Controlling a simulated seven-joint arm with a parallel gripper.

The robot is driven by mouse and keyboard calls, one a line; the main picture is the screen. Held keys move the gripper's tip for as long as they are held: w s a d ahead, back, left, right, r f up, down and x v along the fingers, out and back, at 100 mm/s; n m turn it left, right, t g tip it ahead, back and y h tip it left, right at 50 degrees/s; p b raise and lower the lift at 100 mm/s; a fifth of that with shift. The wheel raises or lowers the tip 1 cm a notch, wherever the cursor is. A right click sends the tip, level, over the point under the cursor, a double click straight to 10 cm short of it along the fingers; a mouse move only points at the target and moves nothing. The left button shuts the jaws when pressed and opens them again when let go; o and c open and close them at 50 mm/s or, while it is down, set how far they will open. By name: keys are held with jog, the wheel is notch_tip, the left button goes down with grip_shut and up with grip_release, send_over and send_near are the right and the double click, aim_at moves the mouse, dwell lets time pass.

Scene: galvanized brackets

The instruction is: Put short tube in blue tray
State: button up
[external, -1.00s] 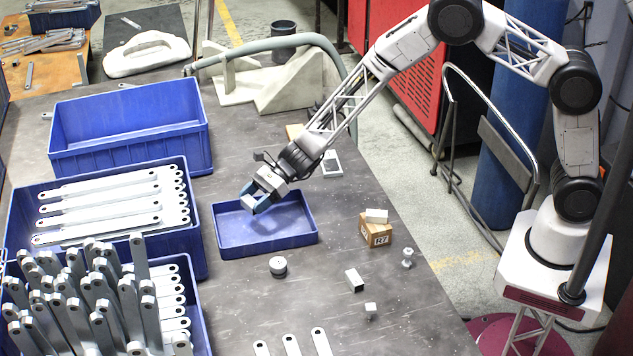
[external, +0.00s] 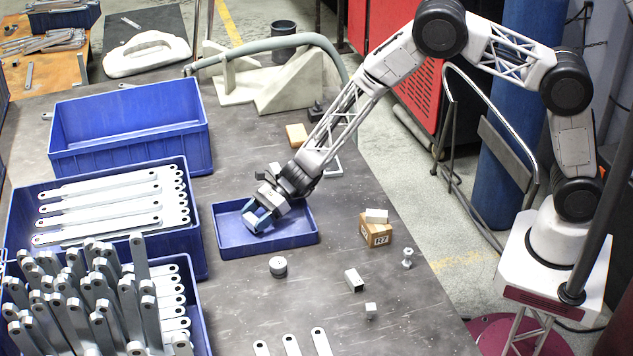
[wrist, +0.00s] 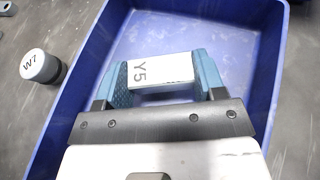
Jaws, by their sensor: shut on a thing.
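The shallow blue tray (external: 297,234) lies on the dark table, left of the middle in the external view, and its floor and walls fill much of the wrist view (wrist: 252,62). My gripper (external: 257,221) is low over the tray, its fingertips within the tray's outline. In the wrist view my gripper (wrist: 163,78) is shut on a pale, flat-faced piece marked "Y5" (wrist: 165,70), held crosswise between the blue pads. I cannot tell from its face whether it is hollow, or whether it touches the tray floor.
A short grey cylinder (external: 278,267), a square tube-like piece (external: 354,281), a small cube (external: 371,310) and a spool-shaped piece (external: 407,258) stand on the table. A cardboard box (external: 375,233) is right of the tray. Deeper blue bins (external: 130,160) stand at left.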

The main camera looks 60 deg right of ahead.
jog(key=shift+f, duration=0.7)
jog(key=shift+f, duration=0.1)
jog(key=o, duration=0.9)
jog(key=shift+o, duration=0.2)
jog(key=shift+s+d+r, duration=0.1)
jog(key=shift+d+r, duration=0.25)
jog(key=shift+d, duration=0.05)
jog(key=v, duration=1.1)
jog(key=shift+s, duration=0.15)
